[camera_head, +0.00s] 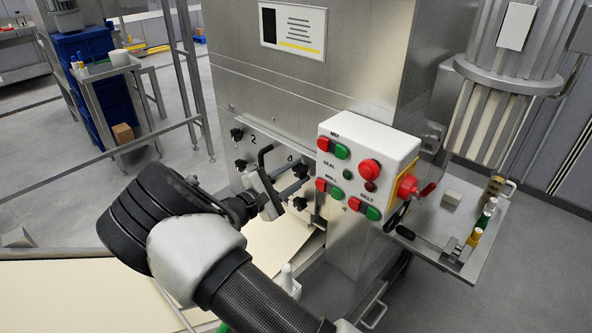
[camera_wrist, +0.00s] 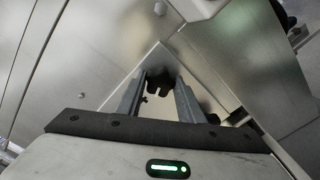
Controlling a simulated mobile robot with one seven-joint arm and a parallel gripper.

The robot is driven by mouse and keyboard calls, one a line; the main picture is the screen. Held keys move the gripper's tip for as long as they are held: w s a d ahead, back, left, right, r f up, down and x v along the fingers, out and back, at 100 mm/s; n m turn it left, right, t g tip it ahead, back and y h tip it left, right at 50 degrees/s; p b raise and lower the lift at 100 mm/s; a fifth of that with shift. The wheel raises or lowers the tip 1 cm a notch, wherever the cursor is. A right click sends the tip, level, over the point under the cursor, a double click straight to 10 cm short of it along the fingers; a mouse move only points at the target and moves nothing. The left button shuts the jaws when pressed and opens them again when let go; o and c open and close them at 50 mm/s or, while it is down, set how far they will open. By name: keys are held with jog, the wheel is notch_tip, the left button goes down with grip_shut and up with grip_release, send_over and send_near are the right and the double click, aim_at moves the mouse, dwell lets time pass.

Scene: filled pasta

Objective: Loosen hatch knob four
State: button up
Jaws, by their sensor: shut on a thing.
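The steel hatch plate (camera_head: 233,152) is on the front of the machine, with dark knobs near its corners. A figure 4 is marked at its upper right. The dark knob four (camera_head: 301,170) is by that mark, partly hidden by my fingers. My gripper (camera_head: 302,177) reaches in from the left with its fingers at this knob. In the wrist view, the dark lobed knob (camera_wrist: 161,82) sits between the two fingertips of my gripper (camera_wrist: 161,86), which is shut on it. I cannot tell from this one moment how tight the knob is.
Another knob (camera_head: 300,203) is just below my fingers. Two more knobs (camera_head: 237,135) are on the left side. A black bent handle (camera_head: 264,154) stands out close to my gripper. A white button box (camera_head: 367,165) juts out at the right. A cream belt (camera_head: 75,300) lies below.

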jog(key=n+p, duration=0.2)
jog(key=n, duration=0.4)
jog(key=n+p, duration=0.2)
jog(key=n, duration=0.3)
jog(key=shift+n, duration=0.4)
dwell(0.3)
jog(key=o, duration=1)
jog(key=shift+o, duration=0.2)
jog(key=v, duration=1.7)
jog(key=shift+s+b, duration=0.2)
jog(key=shift+b, duration=0.25)
